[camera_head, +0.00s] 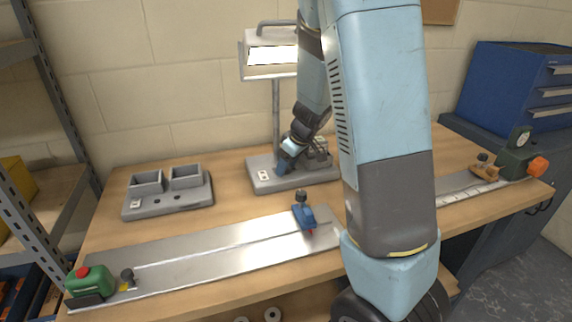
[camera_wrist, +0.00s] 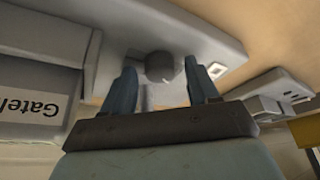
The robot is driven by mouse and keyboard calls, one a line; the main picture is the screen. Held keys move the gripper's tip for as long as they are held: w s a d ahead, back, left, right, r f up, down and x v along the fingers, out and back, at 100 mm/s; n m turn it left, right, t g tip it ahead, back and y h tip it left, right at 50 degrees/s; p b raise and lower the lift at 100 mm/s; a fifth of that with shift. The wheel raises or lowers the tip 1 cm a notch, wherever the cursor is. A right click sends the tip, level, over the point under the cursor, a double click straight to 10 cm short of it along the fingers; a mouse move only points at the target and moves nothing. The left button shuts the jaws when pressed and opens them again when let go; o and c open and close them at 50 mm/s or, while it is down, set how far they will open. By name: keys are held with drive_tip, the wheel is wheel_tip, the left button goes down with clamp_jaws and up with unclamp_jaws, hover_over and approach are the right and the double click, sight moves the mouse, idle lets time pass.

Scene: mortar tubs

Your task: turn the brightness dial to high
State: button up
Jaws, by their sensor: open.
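The lamp stands at the back of the bench in the head view, with its bright head (camera_head: 270,56) on a post above a grey base (camera_head: 262,181). My gripper (camera_head: 287,160) is low over this base, partly hidden by my own arm. In the wrist view a round grey dial (camera_wrist: 160,65) sits on the grey base (camera_wrist: 215,30). My open gripper (camera_wrist: 160,76) has one blue finger on each side of the dial, with visible gaps. I cannot read the dial's setting or see any marks. The dial cannot be made out in the head view.
A grey two-tub holder (camera_head: 168,196) stands left of the lamp. A metal rail plate (camera_head: 215,258) lies in front, with a green block (camera_head: 92,281) and a blue slider (camera_head: 304,216). A blue drawer cabinet (camera_head: 515,85) is at right. A box with a partial label (camera_wrist: 40,103) shows in the wrist view.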

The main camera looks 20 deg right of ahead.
drive_tip(key=c, duration=1)
drive_tip(key=shift+a, duration=0.15)
